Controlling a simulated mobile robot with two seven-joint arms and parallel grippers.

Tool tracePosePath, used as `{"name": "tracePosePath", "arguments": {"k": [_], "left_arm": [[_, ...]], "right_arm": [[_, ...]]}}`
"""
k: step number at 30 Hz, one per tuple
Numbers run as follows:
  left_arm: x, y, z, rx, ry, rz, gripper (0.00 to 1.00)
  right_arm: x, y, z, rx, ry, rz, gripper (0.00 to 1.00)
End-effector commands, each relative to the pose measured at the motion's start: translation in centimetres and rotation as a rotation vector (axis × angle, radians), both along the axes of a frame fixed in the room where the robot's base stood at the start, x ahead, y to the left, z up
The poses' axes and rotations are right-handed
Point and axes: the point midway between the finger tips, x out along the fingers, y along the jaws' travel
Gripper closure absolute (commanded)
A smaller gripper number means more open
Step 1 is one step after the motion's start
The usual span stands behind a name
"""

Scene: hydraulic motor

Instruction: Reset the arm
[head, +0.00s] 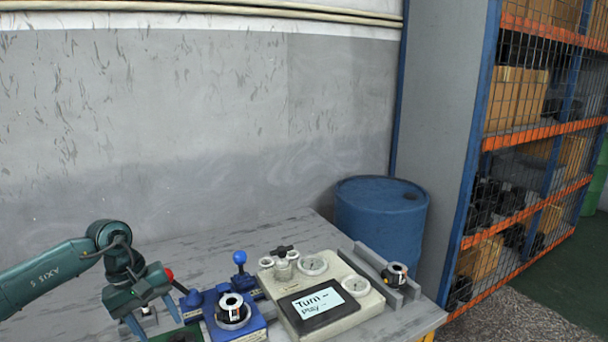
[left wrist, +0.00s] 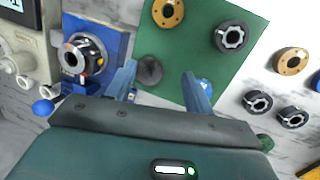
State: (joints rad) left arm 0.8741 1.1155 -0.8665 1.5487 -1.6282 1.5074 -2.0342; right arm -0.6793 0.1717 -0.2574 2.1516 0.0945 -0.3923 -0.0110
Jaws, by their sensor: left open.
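My left arm comes in from the left in the head view. My left gripper (head: 158,322) is open and empty over the table's front left. In the left wrist view its two blue fingers (left wrist: 160,85) stand apart above the edge of a green plate (left wrist: 205,45), with a dark round knob (left wrist: 149,70) between them. A black and silver motor part (head: 232,310) sits on a blue fixture (head: 256,324) right of the gripper; it also shows in the left wrist view (left wrist: 85,55). My right gripper is not in view.
A beige panel (head: 345,319) with gauges and a screen stands right of the blue fixture. Another black part (head: 395,274) sits by grey rails. A blue barrel (head: 380,220) and shelving (head: 540,135) stand behind. Orange (left wrist: 292,61) and black rings (left wrist: 257,103) lie beside the green plate.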

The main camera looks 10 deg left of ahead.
Motion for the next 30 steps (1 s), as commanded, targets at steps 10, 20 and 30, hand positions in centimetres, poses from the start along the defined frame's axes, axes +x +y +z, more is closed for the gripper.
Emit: {"name": "tracePosePath", "arguments": {"k": [10, 20, 30], "left_arm": [[-3.5, -24.7, -1.8, -0.947, 0.434, 0.598, 0.47], [-4.6, -28.4, -0.9, -1.722, 1.819, 1.804, 0.47], [-14.0, -23.5, -13.0, 0.591, -1.206, -0.965, 0.47]], "right_arm": [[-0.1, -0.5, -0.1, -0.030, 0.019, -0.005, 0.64], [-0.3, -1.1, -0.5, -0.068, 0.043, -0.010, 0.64], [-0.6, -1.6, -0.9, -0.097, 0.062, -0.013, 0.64]]}}
